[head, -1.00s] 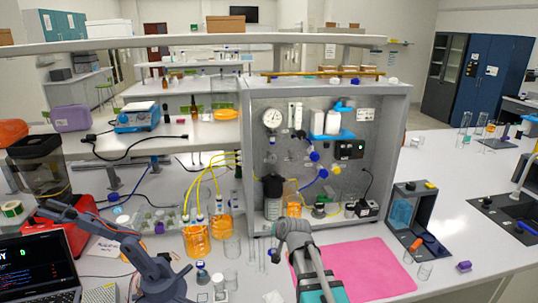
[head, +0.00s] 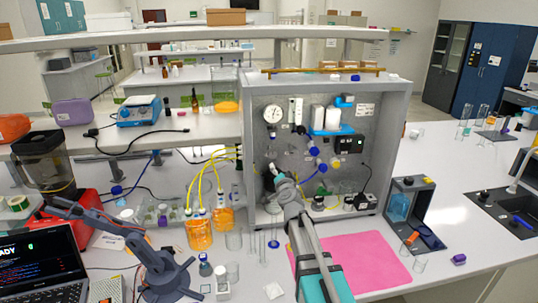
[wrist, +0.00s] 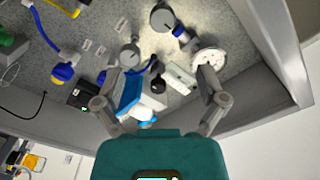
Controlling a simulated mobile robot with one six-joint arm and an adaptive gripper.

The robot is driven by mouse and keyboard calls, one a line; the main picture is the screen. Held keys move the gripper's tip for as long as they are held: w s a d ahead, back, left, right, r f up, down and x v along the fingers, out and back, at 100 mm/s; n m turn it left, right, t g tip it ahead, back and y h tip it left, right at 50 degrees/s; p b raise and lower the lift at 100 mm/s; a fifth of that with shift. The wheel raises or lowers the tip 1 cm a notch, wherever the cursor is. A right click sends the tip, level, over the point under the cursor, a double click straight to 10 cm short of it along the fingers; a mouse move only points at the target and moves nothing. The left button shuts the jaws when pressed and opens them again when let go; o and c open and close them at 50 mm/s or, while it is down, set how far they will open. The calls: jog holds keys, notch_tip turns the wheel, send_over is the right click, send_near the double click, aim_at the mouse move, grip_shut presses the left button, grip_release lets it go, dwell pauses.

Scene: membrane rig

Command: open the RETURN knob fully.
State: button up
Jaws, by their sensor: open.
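The grey membrane rig panel (head: 352,100) carries several knobs with small labels too small to read, so I cannot tell which is RETURN. In the wrist view, where the panel appears turned over, there is a round grey knob (wrist: 130,55), a second grey knob (wrist: 163,19) beside a blue fitting, and a blue fitting (wrist: 62,72) on a blue tube. My gripper (wrist: 158,78) is open, its fingers apart in front of the panel, with no knob between their tips. In the head view my arm covers the panel's lower left.
The white pressure gauge (wrist: 210,58) is close to the right finger; it is also in the head view (head: 272,114). A blue bracket with white cylinders (head: 326,122) sits higher on the panel. The rig's side wall (head: 395,150) bounds the space. A pink mat (head: 370,262) lies in front.

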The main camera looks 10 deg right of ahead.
aim_at(273, 155)
jog(key=w, duration=1.3)
jog(key=shift+w, duration=0.4)
